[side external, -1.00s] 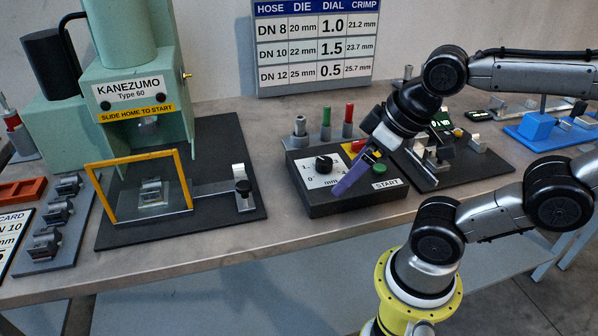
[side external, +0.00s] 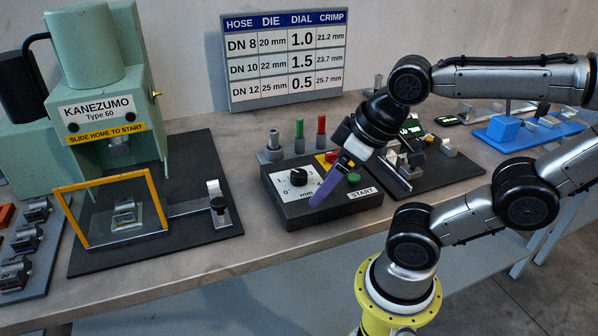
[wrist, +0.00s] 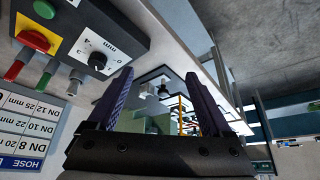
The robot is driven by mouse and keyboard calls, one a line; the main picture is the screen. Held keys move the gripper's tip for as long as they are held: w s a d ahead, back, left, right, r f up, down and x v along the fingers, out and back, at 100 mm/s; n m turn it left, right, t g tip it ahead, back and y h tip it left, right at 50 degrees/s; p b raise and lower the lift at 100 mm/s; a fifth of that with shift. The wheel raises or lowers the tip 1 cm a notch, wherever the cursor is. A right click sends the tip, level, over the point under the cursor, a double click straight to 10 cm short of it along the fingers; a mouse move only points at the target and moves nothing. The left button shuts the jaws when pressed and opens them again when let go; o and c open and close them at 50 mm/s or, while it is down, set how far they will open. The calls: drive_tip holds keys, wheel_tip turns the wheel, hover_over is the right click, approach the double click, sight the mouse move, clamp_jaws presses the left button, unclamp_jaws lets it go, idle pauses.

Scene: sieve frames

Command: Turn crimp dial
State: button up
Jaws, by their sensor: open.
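The crimp dial (side external: 299,176) is a black round knob on a white scale plate, on the dark control box (side external: 290,212). It also shows in the wrist view (wrist: 97,60), left of my left-hand finger, with a small white mark on it. The mark's exact reading is too small to tell. My gripper (side external: 318,199) has purple fingers slanting down over the box, right of and nearer the camera than the dial. In the wrist view my gripper (wrist: 160,73) is open and empty. The dial is outside the fingers, not between them.
A green button (side external: 354,179) beside the START label and a red button (side external: 332,157) on yellow sit close to my fingers. Red and green posts (side external: 299,134) stand behind the box. The KANEZUMO press (side external: 100,95) stands left. The chart (side external: 286,58) lists dial values.

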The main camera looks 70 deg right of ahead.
wheel_tip(320, 180, up, 4)
drive_tip(key=w+d+g, duration=0.1)
drive_tip(key=w, duration=0.1)
drive_tip(key=m+g, duration=0.5)
drive_tip(key=m, duration=0.1)
hover_over(299, 172)
drive_tip(key=f, duration=0.1)
wheel_tip(299, 172, down, 14)
drive_tip(key=shift+a, duration=0.1)
clamp_jaws()
